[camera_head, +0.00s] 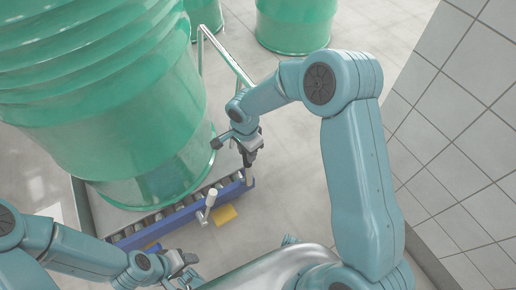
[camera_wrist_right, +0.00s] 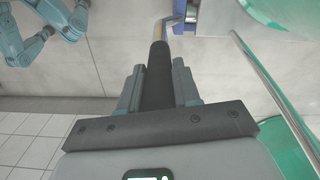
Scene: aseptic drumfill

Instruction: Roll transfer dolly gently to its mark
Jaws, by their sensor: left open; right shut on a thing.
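The transfer dolly appears to be the low blue-sided frame with rollers (camera_head: 180,216) under a large green drum (camera_head: 150,150). I cannot tell where its wheels are. A yellow patch (camera_head: 225,214), perhaps the mark, lies on the floor close beside the blue side. My right gripper (camera_head: 250,158) is above the frame's right end, shut on a black grip. My left gripper (camera_head: 186,270) is open and empty at the lower left, apart from the frame.
A bent metal rail (camera_head: 228,55) stands behind the drum's right side. A short lever with a pale knob (camera_head: 210,198) rises at the blue side. Another green drum (camera_head: 295,25) stands at the back. A tiled wall (camera_head: 460,130) closes the right; floor between is bare.

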